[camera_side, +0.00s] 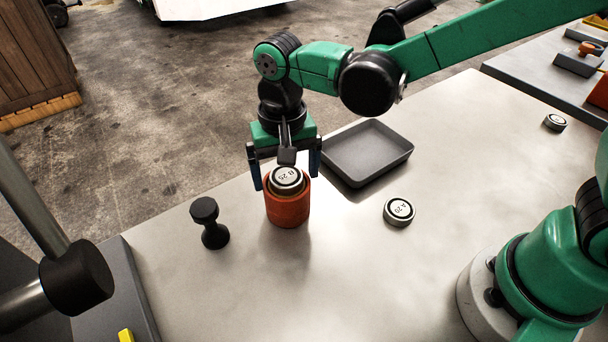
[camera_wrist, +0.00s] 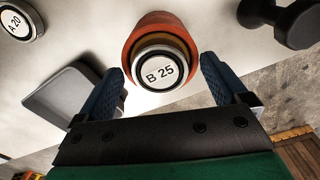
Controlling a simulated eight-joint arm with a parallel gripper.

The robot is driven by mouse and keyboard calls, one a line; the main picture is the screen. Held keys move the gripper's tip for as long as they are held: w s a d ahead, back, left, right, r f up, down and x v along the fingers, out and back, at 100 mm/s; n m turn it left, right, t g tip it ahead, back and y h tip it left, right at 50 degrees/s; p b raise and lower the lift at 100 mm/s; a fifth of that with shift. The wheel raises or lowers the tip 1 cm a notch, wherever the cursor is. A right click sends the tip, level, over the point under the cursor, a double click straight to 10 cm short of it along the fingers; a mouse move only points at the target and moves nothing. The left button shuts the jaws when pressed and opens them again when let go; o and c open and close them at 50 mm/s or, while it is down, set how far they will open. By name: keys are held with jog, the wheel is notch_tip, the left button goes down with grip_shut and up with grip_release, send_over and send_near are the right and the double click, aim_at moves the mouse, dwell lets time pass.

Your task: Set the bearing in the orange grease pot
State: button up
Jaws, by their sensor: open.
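The orange grease pot (camera_side: 288,208) stands upright on the pale table. A round silver bearing marked B 25 (camera_side: 287,179) sits in the pot's mouth, its top face showing. In the wrist view the B 25 bearing (camera_wrist: 158,72) lies within the orange pot's rim (camera_wrist: 160,22). My gripper (camera_side: 287,178) is open, with its blue fingers on either side of the pot's top, apart from the bearing. The fingers also show in the wrist view (camera_wrist: 163,78). A second bearing marked A 20 (camera_side: 398,211) lies on the table to the right.
A grey tray (camera_side: 378,178) lies behind and right of the pot, empty. A black dumbbell-shaped part (camera_side: 211,224) stands to the left. Another small bearing (camera_side: 555,122) lies at the far right. The front middle of the table is clear.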

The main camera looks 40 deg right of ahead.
aim_at(286, 176)
notch_tip(286, 176, up, 12)
jog(key=s+d+f+n+t, duration=0.1)
jog(key=s+d+f+t, duration=0.1)
jog(key=d, duration=0.5)
jog(key=s+d+f+n+t, duration=0.2)
jog(key=d+t, duration=0.3)
jog(key=d, duration=0.3)
jog(key=shift+s+f+n, duration=0.3)
jog(key=shift+s+f, duration=0.2)
jog(key=shift+s, duration=0.15)
